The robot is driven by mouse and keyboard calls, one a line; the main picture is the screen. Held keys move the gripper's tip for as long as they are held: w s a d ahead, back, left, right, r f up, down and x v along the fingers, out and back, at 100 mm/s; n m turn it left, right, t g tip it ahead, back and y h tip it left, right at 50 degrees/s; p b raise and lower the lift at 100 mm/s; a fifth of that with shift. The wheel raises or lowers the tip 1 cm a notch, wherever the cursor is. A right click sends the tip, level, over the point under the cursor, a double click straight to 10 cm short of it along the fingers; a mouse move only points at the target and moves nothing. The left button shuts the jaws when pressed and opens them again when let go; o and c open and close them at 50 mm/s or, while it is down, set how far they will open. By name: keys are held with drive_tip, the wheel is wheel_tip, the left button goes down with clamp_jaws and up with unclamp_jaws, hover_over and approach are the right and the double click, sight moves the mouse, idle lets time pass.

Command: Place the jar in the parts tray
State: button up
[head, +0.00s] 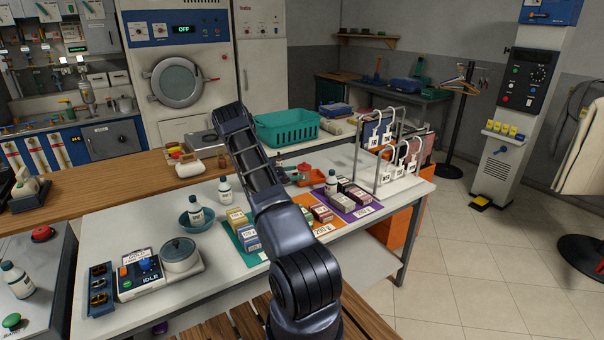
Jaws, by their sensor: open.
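No thing here is plainly a jar. Small white bottles with dark caps are the closest: one stands on the white table (137,222) behind the bowl (225,190), one is in or right at a teal bowl (195,207), and one is by the purple mat (331,182). A lidded grey pot (180,254) sits on a flat device. A narrow blue tray (101,291) with small dark parts lies at the table's front left; it may be the parts tray. My arm rises through the middle of the view. My gripper's fingers do not show, and the arm hides part of the table.
A control box (138,279) stands between the blue tray and the pot. Small boxes cover the green (254,258) and purple mats (359,216). A teal basket (287,127) is behind. The table's left back is clear.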

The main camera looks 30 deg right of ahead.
drive_tip(key=a, duration=0.3)
drive_tip(key=w+a, duration=0.1)
drive_tip(key=a, duration=0.2)
drive_tip(key=shift+w+a+r, duration=0.1)
drive_tip(key=shift+a, duration=0.05)
drive_tip(key=s+a+r+m+y, duration=0.6)
drive_tip(key=s+r, duration=0.4)
drive_tip(key=r, duration=0.4)
drive_tip(key=s+a+r+m+y, duration=0.4)
drive_tip(key=s+a+r, duration=0.5)
drive_tip(key=r, duration=0.5)
drive_tip(key=s+a+r+m+t+y, duration=0.2)
drive_tip(key=s+a, duration=0.4)
drive_tip(key=s, duration=0.4)
drive_tip(key=s+a+r+m+t+y, duration=0.2)
drive_tip(key=s+a+r+t+y, duration=0.1)
drive_tip(key=s+a, duration=0.4)
drive_tip(key=s+a+r+m+t+y, duration=0.1)
drive_tip(key=s+a, duration=0.5)
drive_tip(key=s, duration=0.7)
drive_tip(key=shift+s+a+r+m+t+y, duration=0.25)
drive_tip(key=shift+r+m+t+y, duration=0.15)
drive_tip(key=shift+r+t+y, duration=0.5)
drive_tip(key=shift+f, duration=0.1)
